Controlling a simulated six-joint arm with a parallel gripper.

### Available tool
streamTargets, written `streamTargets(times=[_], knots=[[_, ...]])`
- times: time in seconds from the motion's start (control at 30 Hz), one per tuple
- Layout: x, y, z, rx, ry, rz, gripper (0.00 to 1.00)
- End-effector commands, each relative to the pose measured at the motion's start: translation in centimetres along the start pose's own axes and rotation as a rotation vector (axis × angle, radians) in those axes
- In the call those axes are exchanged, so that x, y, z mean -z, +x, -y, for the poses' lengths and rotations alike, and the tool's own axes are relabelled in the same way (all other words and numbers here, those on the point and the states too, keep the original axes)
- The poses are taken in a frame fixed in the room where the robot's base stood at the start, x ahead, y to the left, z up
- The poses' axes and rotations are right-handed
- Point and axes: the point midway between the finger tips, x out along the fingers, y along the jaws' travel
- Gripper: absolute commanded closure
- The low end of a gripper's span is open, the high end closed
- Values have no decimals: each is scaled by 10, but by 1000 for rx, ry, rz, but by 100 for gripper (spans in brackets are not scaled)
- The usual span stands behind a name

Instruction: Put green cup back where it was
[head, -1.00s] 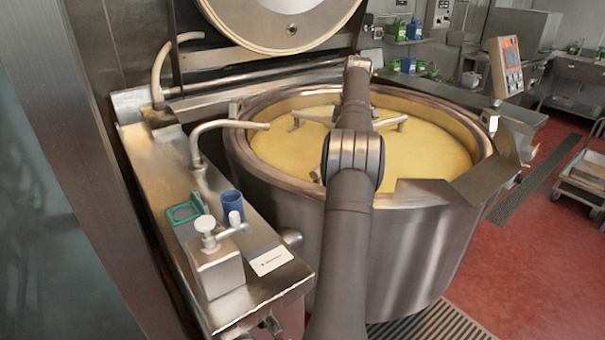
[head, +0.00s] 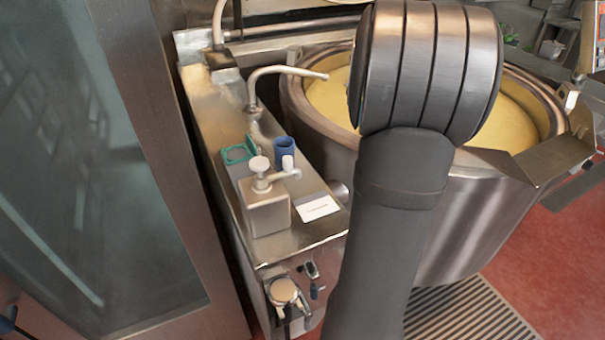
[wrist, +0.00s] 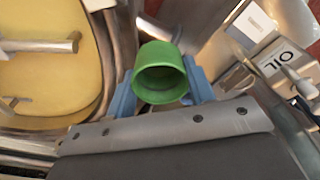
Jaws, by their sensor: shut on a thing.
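The green cup (wrist: 162,75) is in the wrist view, between the two blue fingers of my gripper (wrist: 162,90), which is shut on it. The cup's open mouth faces the wrist camera and its inside looks empty. Neither the cup nor my gripper shows in the head view, where my arm covers the middle. On the steel ledge, a teal square frame (head: 238,154) lies flat and has nothing standing in it. A blue cup (head: 284,151) stands just right of it.
A pump dispenser (head: 264,208) and a white card (head: 318,207) are on the ledge's near part. A curved spout (head: 285,70) rises behind. The kettle (head: 465,225), holding yellow liquid, stands right.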

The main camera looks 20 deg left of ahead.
Motion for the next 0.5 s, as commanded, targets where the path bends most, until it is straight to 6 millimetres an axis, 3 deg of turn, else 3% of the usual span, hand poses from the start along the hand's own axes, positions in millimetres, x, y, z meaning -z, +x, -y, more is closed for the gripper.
streamTargets(times=[0.03,0.2,0.33,0.5], knots=[[3,0,18,2,-29,-1,78],[6,8,65,12,-115,-2,78],[7,13,88,18,-157,-3,78],[11,20,101,22,-183,-3,78]])
